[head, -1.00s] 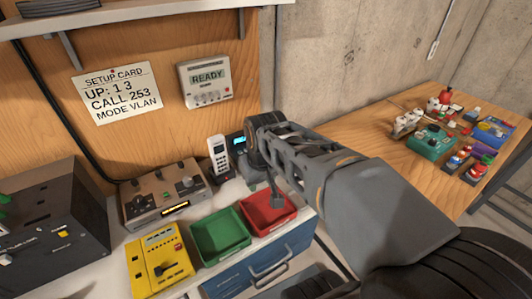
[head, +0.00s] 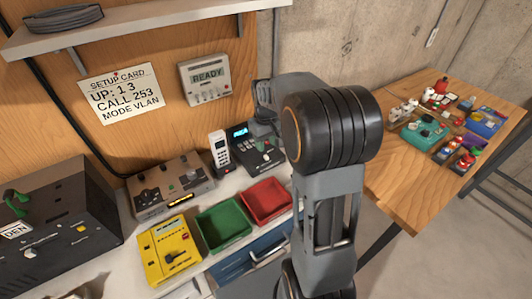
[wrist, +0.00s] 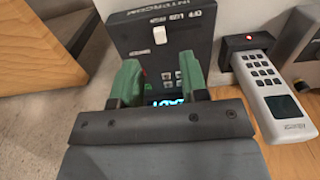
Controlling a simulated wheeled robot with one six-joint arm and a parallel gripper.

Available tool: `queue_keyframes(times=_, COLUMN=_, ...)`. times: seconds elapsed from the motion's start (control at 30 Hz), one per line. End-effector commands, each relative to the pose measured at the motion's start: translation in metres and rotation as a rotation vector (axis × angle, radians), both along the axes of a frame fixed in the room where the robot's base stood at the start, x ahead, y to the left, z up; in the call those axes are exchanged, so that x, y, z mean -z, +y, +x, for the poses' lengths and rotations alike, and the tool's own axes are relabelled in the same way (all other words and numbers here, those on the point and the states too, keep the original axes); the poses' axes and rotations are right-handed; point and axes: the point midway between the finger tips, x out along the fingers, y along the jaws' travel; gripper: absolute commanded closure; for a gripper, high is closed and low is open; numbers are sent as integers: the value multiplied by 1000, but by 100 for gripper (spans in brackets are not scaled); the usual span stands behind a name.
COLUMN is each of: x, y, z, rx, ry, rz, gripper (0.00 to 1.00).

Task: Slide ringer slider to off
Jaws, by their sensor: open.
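The ringer slider is a white knob (wrist: 160,35) on the dark intercom panel (wrist: 205,45), seen in the wrist view near small white labels. The labels are too small and turned to tell its setting surely. The intercom also shows in the head view (head: 272,160), with a lit blue display, right of the white handset. My gripper (wrist: 158,80) is open and empty. Its two green fingers stand apart over the intercom, with the knob beyond their tips. The fingers partly cover the lit display. In the head view, my gripper is mostly hidden near the intercom's back right.
A white handset (head: 219,150) stands close beside the intercom. Green (head: 222,245) and red (head: 290,200) trays lie in front. A grey-brown control box (head: 145,205) and a yellow device (head: 150,250) stand left. A READY panel (head: 205,95) hangs on the wall behind.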

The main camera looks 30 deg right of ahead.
Motion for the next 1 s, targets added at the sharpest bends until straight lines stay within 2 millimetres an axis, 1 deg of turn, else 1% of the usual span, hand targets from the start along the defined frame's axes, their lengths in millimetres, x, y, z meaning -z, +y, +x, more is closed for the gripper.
queue_keyframes(times=0.03, x=9, y=0, z=0, rx=0, ry=4, rz=2, gripper=60)
queue_keyframes(times=0.2, x=34, y=0, z=0, rx=0, ry=3, rz=1, gripper=60)
queue_keyframes(times=0.4, x=51, y=0, z=0, rx=0, ry=1, rz=0, gripper=60)
queue_keyframes(times=0.57, x=56, y=0, z=0, rx=0, ry=-1, rz=0, gripper=60)
queue_keyframes(times=0.8, x=56, y=0, z=0, rx=0, ry=-1, rz=0, gripper=60)
queue_keyframes(times=0.87, x=56, y=0, z=0, rx=0, ry=-1, rz=0, gripper=63)
queue_keyframes(times=1.0, x=56, y=0, z=0, rx=0, ry=-1, rz=0, gripper=77)
